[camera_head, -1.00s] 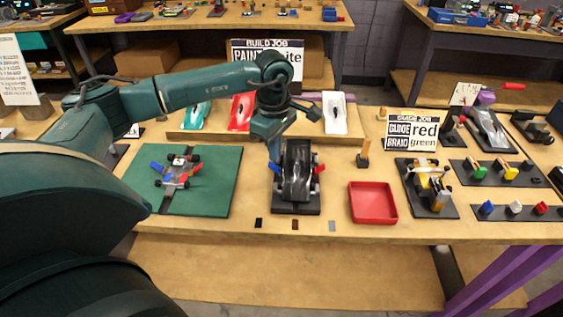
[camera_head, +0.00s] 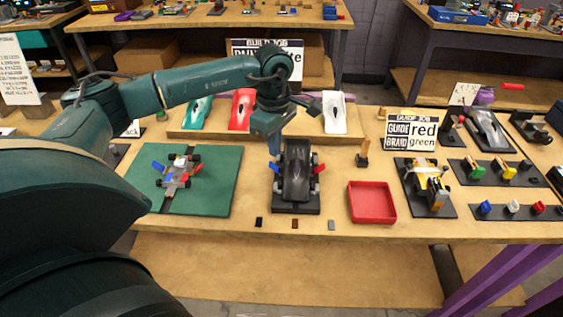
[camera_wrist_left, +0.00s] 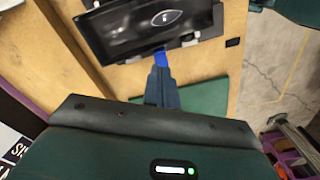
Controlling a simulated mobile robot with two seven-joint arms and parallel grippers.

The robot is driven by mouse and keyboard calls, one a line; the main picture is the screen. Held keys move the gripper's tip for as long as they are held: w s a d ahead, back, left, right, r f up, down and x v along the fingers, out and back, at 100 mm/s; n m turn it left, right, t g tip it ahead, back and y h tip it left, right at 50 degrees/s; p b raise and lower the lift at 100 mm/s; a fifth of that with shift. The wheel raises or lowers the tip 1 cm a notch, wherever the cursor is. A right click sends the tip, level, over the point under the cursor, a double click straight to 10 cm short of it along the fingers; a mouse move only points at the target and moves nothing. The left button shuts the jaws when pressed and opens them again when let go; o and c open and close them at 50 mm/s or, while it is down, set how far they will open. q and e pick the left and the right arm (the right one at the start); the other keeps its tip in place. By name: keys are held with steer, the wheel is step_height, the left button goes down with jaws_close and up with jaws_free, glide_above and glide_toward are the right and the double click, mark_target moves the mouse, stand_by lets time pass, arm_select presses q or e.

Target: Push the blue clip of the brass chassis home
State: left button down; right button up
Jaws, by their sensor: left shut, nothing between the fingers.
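A dark, glossy car body (camera_head: 296,172) sits on a black stand (camera_head: 295,208) at the middle of the table. A blue clip (camera_head: 276,170) sticks out on its left side and a red clip (camera_head: 318,169) on its right. Any chassis beneath is hidden, so I cannot tell its colour. My left gripper (camera_head: 274,150) is shut and empty, just behind the blue clip. In the left wrist view the closed fingertips (camera_wrist_left: 160,72) meet or nearly meet the blue clip (camera_wrist_left: 160,57) at the body's edge; contact is unclear. My right gripper is not in view.
A green mat (camera_head: 222,195) at left holds a grey chassis (camera_head: 175,178) with blue and red clips. Small tiles lie in front; painted bodies stand behind.

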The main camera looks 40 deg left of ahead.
mark_target(275, 168)
arm_select(q)
steer(key=shift+r+p, duration=0.35)
steer(key=shift+r, duration=0.25)
steer(key=shift+r+p, duration=1.05)
steer(key=shift+r, duration=0.55)
steer(key=shift+r, duration=0.4)
